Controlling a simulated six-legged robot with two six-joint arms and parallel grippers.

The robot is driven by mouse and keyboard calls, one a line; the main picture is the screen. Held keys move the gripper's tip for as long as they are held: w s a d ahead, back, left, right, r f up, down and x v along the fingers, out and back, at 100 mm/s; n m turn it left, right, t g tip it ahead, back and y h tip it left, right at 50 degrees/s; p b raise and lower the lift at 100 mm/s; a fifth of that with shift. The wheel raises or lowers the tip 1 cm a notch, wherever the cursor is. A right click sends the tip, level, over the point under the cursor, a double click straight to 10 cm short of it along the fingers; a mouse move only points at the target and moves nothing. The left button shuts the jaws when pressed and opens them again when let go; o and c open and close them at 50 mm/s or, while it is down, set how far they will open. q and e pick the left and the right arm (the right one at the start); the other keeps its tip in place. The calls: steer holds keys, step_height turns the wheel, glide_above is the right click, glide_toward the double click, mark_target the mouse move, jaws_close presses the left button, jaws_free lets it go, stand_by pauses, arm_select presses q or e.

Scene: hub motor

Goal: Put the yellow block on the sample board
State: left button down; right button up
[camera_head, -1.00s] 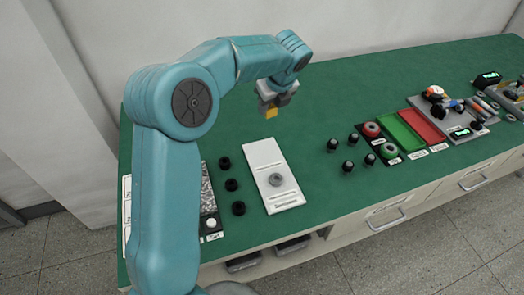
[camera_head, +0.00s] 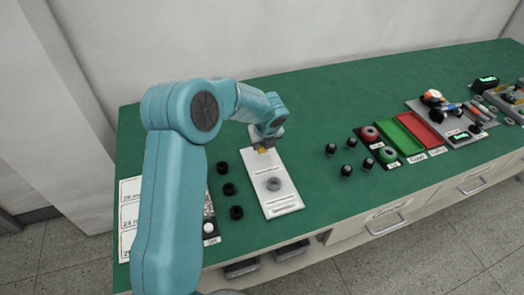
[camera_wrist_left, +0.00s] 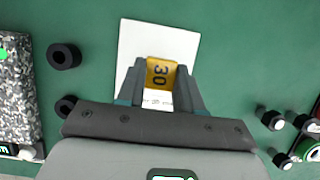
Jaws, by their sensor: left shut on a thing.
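The yellow block (camera_wrist_left: 161,73), marked 30, is between the fingers of my left gripper (camera_wrist_left: 160,90), which is shut on it. In the wrist view the block is over the white board (camera_wrist_left: 185,42). I cannot tell whether it touches the board. A grey ring (camera_head: 274,184) lies on the board's middle. My right gripper is not in view.
Several black rings (camera_head: 229,189) stand left of the board, by a speckled plate (camera_head: 209,212). Several dark knobs (camera_head: 346,171) stand to the right, before a green tray (camera_head: 400,138) and a red tray (camera_head: 424,131). The green tabletop behind the board is clear.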

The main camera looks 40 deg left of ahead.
mark_target(262, 151)
arm_select(q)
step_height(262, 151, down, 4)
steer(key=shift+r, duration=0.1)
steer(key=shift+b, duration=0.3)
steer(key=c, duration=0.7)
jaws_free()
steer(key=shift+c, duration=0.2)
